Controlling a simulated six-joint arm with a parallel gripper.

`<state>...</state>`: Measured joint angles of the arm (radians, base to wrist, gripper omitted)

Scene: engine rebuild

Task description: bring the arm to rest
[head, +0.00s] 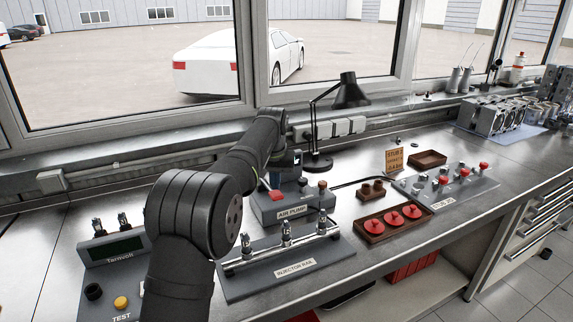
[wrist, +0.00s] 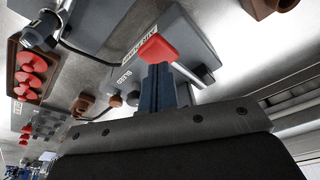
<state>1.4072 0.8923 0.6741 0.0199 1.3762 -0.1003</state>
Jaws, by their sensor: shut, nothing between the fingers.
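My arm reaches from the bottom of the head view over the bench, and its end is above the air pump (head: 285,211). My gripper (wrist: 158,70) shows in the wrist view as dark blue fingers, shut and empty. The pump's red lever (wrist: 151,52) appears right at the fingertips there; whether they touch it I cannot tell. The red lever also shows in the head view (head: 275,195). The grey pump body shows beyond it in the wrist view (wrist: 168,28). The arm hides part of the pump in the head view.
An injector rail (head: 280,258) stands in front of the pump, and a test unit (head: 112,250) is at left. A black desk lamp (head: 350,92) stands behind. A brown tray (head: 370,235) with red parts and a valve block (head: 445,190) are at right. Bare bench lies at far left.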

